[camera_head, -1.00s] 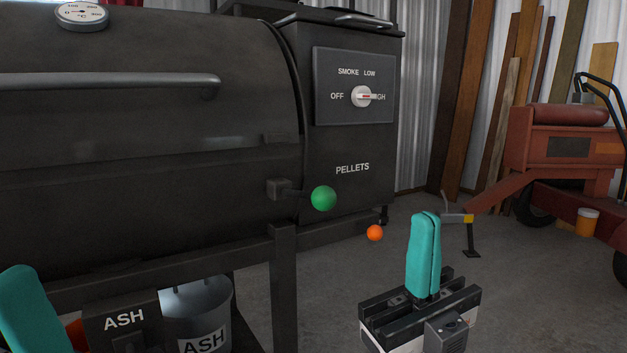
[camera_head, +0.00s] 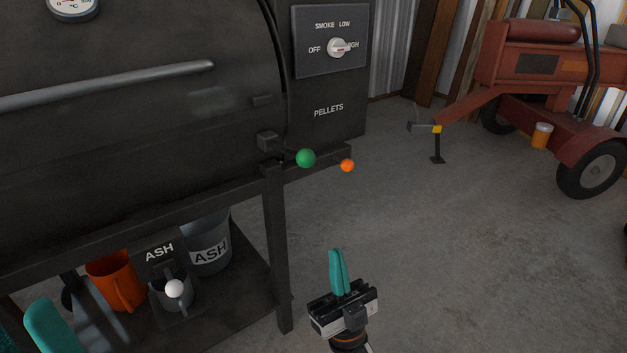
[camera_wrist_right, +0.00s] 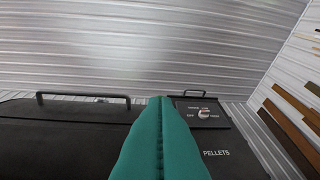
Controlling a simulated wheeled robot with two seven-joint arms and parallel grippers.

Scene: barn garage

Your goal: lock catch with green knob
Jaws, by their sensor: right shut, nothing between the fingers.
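The green knob (camera_head: 306,158) is a round ball on a short dark lever. The lever comes from the catch block (camera_head: 268,140) at the right end of the black smoker (camera_head: 130,130). My right gripper (camera_head: 337,262), with teal fingers pressed together, is shut and empty. It points up, below and a little right of the green knob, apart from it. Its fingers fill the lower middle of the right wrist view (camera_wrist_right: 160,140), where the knob does not show. My left gripper (camera_head: 45,325) shows only as a teal finger at the lower left corner, so its state is unclear.
An orange knob (camera_head: 347,165) sits just right of the green one. The pellet box (camera_head: 330,85) with its dial stands behind. Under the smoker are an ash bucket (camera_head: 207,250) and an orange bucket (camera_head: 112,277). Concrete floor (camera_head: 450,230) is free on the right; a red machine (camera_head: 540,70) stands beyond.

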